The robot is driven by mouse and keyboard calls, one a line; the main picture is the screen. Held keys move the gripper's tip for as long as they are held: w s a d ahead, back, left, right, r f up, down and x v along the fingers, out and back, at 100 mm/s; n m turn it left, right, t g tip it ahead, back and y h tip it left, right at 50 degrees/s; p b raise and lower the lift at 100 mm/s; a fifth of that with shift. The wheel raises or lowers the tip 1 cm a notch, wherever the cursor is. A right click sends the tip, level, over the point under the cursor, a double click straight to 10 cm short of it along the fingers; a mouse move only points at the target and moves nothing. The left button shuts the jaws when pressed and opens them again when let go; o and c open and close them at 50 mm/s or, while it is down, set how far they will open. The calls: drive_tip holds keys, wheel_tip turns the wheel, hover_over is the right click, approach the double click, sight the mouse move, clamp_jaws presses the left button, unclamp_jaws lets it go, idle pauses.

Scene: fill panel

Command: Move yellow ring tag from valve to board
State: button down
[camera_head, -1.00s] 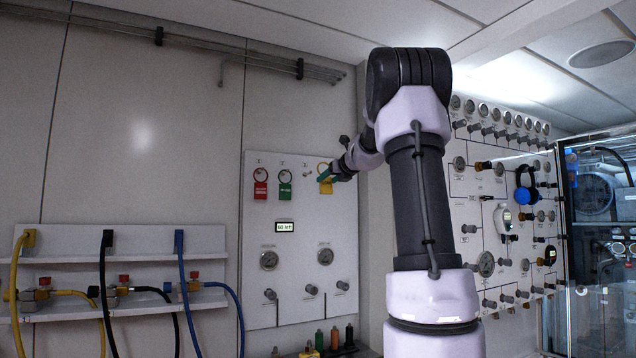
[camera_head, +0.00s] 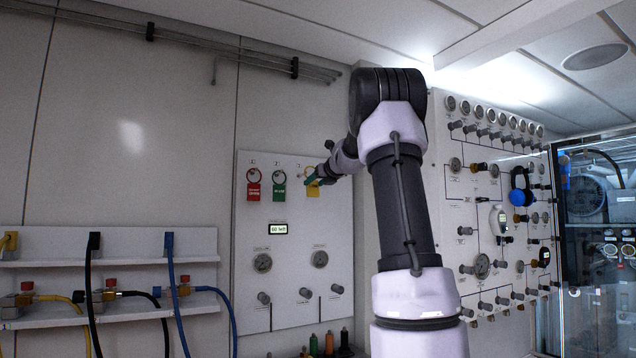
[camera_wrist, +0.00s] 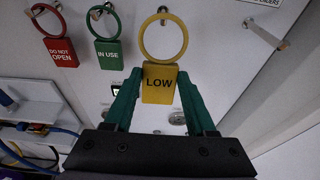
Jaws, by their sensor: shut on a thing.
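The yellow ring tag (camera_wrist: 158,84), marked LOW, is between the two teal fingers of my gripper (camera_wrist: 160,94), which is shut on it. Its ring (camera_wrist: 142,42) points up, and a peg (camera_wrist: 164,13) shows at the ring's top. I cannot tell whether the ring is around this peg or just in front of it. In the head view the yellow tag (camera_head: 312,188) is at the upper right of the pale board (camera_head: 295,225), partly hidden by my gripper (camera_head: 321,176). The green IN USE tag (camera_wrist: 109,54) and red DO NOT OPEN tag (camera_wrist: 61,52) hang to its left.
A bare rod (camera_wrist: 266,36) sticks out to the right of the yellow ring. Gauges (camera_head: 262,262) and knobs are lower on the board. A shelf with hoses (camera_head: 110,312) stands at left, and a larger valve panel (camera_head: 480,215) at right.

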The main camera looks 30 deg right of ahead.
drive_tip(key=r+x, duration=0.1)
drive_tip(key=x, duration=0.6)
drive_tip(key=shift+w+f, duration=0.15)
drive_tip(key=shift+w, duration=0.05)
idle(0.5)
idle(0.5)
drive_tip(key=shift+c, duration=0.7)
unclamp_jaws()
